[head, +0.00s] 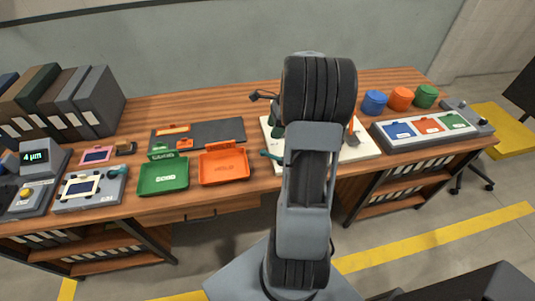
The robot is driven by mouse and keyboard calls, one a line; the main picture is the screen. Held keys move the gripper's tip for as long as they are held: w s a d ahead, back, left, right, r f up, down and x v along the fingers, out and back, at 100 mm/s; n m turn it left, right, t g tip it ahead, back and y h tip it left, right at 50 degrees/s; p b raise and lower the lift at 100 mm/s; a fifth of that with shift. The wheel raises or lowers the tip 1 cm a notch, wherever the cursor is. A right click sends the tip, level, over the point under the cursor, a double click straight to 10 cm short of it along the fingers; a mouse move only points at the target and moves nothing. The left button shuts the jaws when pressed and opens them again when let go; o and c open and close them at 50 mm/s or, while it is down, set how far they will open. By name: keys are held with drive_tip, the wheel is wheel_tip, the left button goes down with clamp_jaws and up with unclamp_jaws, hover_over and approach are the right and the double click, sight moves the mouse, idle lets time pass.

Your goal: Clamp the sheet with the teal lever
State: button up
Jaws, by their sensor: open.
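A teal lever (270,155) shows at the left edge of a cream-white board (362,152) on the desk, just left of my arm. My arm stands in front of the board and hides its middle, so I cannot make out the sheet or whether the lever presses on anything. A small dark part (262,96) sticks out left of my arm above the board; I cannot tell what it belongs to.
A green tray (163,178) and an orange tray (224,168) stand left of the board, with a dark mat (222,133) behind. Blue, orange and green pots (400,98) stand to the right, behind a grey panel (388,144). Binders (62,103) fill the far left.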

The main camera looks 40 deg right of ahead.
sight(267, 155)
drive_tip(key=f+m, duration=0.1)
drive_tip(key=f, duration=0.3)
drive_tip(key=w+a+f, duration=0.1)
drive_tip(key=f, duration=0.4)
drive_tip(key=a+f+m, duration=0.1)
drive_tip(key=f, duration=0.4)
drive_tip(key=shift+w+a+f+m+y, duration=0.1)
drive_tip(key=shift+w+f+m+y, duration=0.1)
drive_tip(key=shift+m+y, duration=0.15)
clamp_jaws()
